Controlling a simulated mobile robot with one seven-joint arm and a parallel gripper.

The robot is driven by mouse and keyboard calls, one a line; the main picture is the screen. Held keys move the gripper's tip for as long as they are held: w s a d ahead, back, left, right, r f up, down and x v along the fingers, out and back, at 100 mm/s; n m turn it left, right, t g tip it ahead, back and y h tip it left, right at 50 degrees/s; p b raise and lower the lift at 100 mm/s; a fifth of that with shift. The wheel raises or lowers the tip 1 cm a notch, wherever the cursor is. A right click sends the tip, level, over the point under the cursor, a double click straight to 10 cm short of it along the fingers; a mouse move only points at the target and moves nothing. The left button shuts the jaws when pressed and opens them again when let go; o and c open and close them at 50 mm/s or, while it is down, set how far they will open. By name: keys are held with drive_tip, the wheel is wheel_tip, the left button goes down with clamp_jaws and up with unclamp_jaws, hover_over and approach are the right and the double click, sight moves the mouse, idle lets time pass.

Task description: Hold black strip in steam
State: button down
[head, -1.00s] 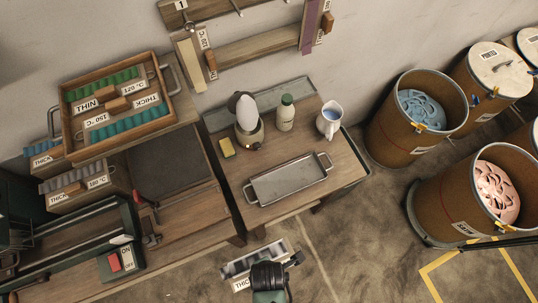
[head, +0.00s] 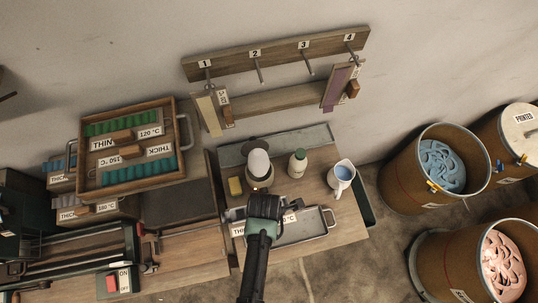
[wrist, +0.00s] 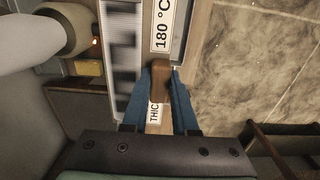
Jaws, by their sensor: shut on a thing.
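My gripper (wrist: 164,78) is shut on the wooden knob (wrist: 159,72) of a long holder labelled THICK 180 °C (wrist: 162,22). Dark patches (wrist: 123,62) show along the holder's pale channel; I cannot tell whether they are the black strip. In the head view my gripper (head: 264,207) is over the small table, and the arm hides much of the holder, whose label (head: 289,218) shows. The steamer (head: 258,168), with a white rounded top, stands just behind the gripper. It also shows at upper left in the wrist view (wrist: 84,24), beside the holder and apart from it.
A metal tray (head: 318,222) lies below the gripper. A wooden strip box (head: 170,180) is left. Brown drums (head: 400,190) stand right.

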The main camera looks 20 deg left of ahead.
drive_tip(key=shift+w+a+f+b, duration=0.3)
drive_tip(key=shift+w+a+b, duration=0.1)
drive_tip(key=shift+b, duration=0.2)
drive_tip(key=w+a+b, duration=0.2)
drive_tip(key=w+f+b, duration=0.1)
drive_tip(key=w+b, duration=0.1)
drive_tip(key=shift+w+a+f, duration=0.1)
drive_tip(key=shift+a, duration=0.3)
drive_tip(key=w+a+b, duration=0.4)
drive_tip(key=w, duration=0.2)
idle(2.3)
